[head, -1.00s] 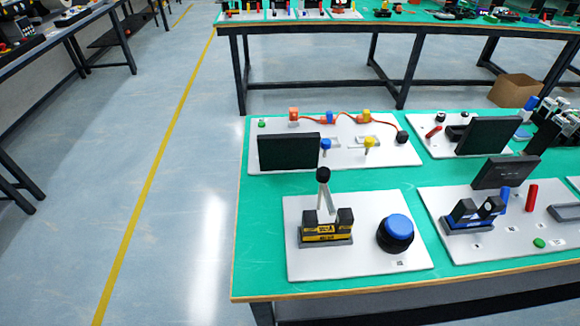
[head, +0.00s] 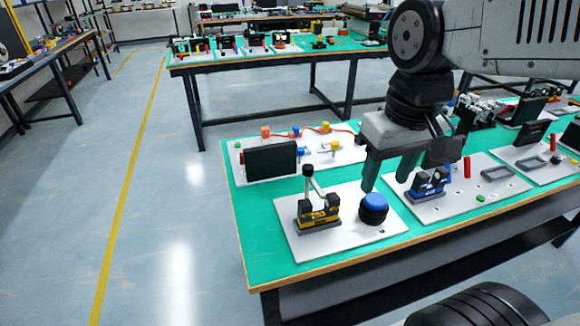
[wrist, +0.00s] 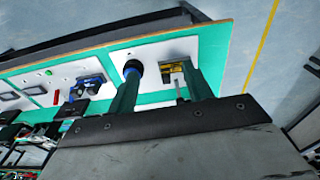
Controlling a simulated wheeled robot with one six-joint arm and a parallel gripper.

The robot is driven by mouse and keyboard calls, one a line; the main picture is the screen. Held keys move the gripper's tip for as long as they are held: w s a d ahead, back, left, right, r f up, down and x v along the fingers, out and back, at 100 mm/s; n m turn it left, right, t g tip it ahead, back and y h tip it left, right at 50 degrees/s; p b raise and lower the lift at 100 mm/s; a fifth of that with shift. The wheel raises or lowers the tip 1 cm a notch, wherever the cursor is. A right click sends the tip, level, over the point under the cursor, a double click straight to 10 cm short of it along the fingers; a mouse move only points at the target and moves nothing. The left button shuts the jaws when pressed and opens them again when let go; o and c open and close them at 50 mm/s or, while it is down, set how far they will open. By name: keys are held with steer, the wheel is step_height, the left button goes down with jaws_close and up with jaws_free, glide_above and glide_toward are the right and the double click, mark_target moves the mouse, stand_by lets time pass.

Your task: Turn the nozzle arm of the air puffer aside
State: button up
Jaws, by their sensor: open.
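I cannot tell for sure which device is the air puffer. On the near white board (head: 285,222) stands a yellow-and-black block (head: 318,214) with a thin grey arm (head: 316,187) ending in a black knob (head: 308,170), tilted slightly. The block also shows in the wrist view (wrist: 173,71). Right of it is a black round base with a blue cap (head: 374,202).
A rear board carries a dark panel (head: 270,160), an orange block (head: 265,132), red tubing and blue and yellow knobs. A board on the right holds a blue-and-black device (head: 430,184) and a red cylinder (head: 467,167). Free floor lies left of the green table (head: 262,248).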

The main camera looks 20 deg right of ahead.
steer(key=w+f+n, duration=0.1)
steer(key=w, duration=1.1)
steer(key=n+g, duration=0.1)
glide_above(308, 167)
step_height(308, 167, down, 7)
steer(key=shift+r, duration=0.1)
step_height(308, 167, down, 8)
steer(key=shift+w+r, duration=0.1)
steer(key=shift+w, duration=0.05)
jaws_close()
